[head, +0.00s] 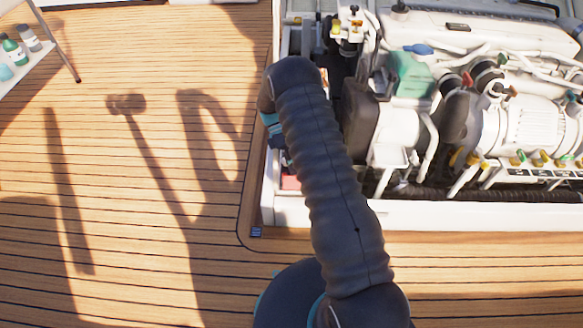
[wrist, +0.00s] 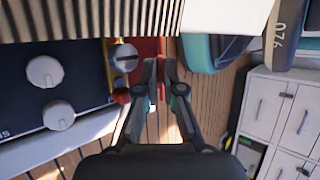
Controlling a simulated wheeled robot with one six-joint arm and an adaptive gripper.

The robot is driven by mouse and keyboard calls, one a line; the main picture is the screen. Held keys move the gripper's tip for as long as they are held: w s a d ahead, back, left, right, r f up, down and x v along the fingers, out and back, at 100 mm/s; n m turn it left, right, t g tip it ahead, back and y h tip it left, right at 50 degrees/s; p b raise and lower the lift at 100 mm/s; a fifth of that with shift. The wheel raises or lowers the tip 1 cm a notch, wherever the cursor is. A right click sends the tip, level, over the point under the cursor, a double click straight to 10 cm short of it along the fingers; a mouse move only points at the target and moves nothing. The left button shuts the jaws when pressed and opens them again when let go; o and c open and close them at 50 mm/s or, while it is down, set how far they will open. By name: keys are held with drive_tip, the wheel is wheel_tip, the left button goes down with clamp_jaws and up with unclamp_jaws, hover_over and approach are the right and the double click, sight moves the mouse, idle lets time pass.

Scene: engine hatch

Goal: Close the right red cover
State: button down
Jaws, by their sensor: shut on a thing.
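A red cover (wrist: 148,48) shows in the wrist view as a red panel just beyond my fingertips, partly hidden by them and by the pale ribbed part above. My gripper (wrist: 163,72) is in the middle of the wrist view, its two fingers close together and shut on the red cover, with a bit of red between the tips. In the head view a small red patch (head: 290,183) shows at the left end of the engine bay, beside my arm. My arm hides my gripper there. I cannot tell the cover's exact angle.
A dark panel with pale round knobs (wrist: 45,71) lies left of my gripper in the wrist view. White drawers (wrist: 272,108) stand at the right. The engine (head: 520,125) fills the hatch right of my arm. The plank deck (head: 150,200) at left is clear.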

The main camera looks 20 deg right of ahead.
drive_tip(key=c, duration=1.3)
unclamp_jaws()
drive_tip(key=v, duration=1.2)
